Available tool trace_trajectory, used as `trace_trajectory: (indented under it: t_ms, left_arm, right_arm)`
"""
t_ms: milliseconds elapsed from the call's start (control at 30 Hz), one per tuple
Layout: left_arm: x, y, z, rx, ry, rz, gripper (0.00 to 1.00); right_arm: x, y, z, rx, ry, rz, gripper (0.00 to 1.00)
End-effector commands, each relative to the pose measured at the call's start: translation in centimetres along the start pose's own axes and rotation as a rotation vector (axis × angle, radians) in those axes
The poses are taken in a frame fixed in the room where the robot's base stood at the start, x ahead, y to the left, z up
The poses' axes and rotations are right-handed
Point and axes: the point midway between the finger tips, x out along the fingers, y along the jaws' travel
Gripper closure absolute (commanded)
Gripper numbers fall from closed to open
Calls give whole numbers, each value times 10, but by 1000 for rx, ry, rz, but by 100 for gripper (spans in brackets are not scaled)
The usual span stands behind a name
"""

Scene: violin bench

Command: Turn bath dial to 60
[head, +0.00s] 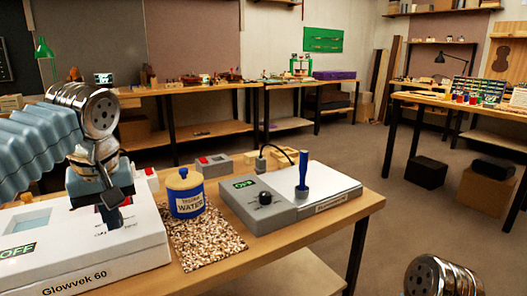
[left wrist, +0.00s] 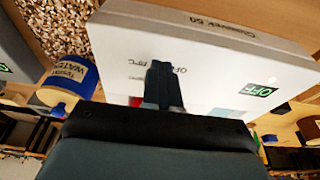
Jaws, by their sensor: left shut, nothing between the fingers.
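The bath is a white box labelled Glowvek 60 (head: 90,268), at the near left of the bench in the head view. Its green display (head: 17,251) reads OFF. The bath also shows in the left wrist view (left wrist: 215,55), with its OFF display (left wrist: 259,91) at the right. My left gripper (head: 116,218) points down over the right part of the bath top. In the left wrist view its closed fingers (left wrist: 163,80) are over small printed marks. The dial itself is hidden behind the fingers; I cannot tell whether they touch it. My right gripper is out of view.
A blue jar labelled WATER (head: 187,195) stands on a speckled mat (head: 212,250) right of the bath. A grey and white device (head: 265,205) with a black knob, a cable and a blue-handled tool stands further right. Wooden bench (head: 345,212) shows bare around it.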

Motion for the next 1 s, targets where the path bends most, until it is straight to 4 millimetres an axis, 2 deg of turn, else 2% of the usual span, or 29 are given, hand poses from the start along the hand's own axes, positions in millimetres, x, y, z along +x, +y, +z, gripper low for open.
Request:
trace_trajectory:
  t_ms: [267, 433, 500, 733, 1000]
  left_arm:
    - [-5, 1, 6, 0, 1, 1, 100]
    - [-30, 1, 0, 1, 0, 1, 100]
    - [-32, 2, -1, 1, 2, 3, 100]
    - [-56, 1, -7, 1, 1, 3, 100]
    - [-60, 1, -7, 1, -1, 0, 100]
  right_arm:
    - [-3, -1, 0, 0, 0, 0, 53]
    - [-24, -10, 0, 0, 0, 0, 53]
    - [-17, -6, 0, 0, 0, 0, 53]
    - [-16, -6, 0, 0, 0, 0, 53]
    - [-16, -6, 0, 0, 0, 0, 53]
